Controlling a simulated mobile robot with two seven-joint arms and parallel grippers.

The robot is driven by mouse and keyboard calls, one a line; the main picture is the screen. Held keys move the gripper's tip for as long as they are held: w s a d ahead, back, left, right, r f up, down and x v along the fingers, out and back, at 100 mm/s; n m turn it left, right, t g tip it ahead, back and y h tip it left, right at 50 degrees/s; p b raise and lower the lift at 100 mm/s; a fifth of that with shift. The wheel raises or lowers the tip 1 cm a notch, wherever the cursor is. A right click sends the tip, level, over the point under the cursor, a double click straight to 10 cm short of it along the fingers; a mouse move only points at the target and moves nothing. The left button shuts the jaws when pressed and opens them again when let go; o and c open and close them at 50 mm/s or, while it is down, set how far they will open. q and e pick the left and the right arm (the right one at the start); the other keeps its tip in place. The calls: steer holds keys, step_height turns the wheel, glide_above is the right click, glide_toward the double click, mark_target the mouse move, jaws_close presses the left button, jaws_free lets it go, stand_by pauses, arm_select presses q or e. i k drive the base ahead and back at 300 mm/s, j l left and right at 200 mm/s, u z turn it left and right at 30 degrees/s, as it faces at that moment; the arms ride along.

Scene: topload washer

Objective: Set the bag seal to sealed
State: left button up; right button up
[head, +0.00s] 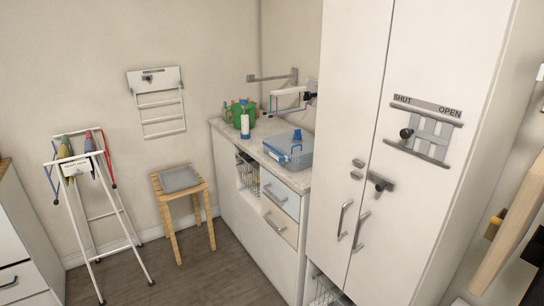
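I cannot make out a part clearly marked as the bag seal. A blue-grey box or pouch (288,152) with a blue cap-like piece on top lies on the counter. A white folding stand (106,220) at the left holds coloured items and a small label (75,167) too small to read surely. A slatted grey panel (430,135) marked SHUT and OPEN, with a dark knob (406,133) at its left, is on the tall cabinet. Neither of my grippers shows.
The counter (237,133) also holds a green basket (240,112) and a white-blue bottle (245,126). A wooden stool (183,205) stands on the open floor. The tall white cabinet (345,120) closes off the right. A tan board (512,225) juts in at far right.

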mark_target(281, 160)
steer(key=i+j, duration=0.3)
steer(key=i+j+z, duration=0.1)
steer(key=i+j, duration=0.2)
steer(key=j, duration=0.2)
steer(key=i+j, duration=0.25)
steer(key=j, duration=0.2)
steer(key=i+j+z, duration=0.1)
steer(key=i+j, duration=0.2)
steer(key=j, duration=0.1)
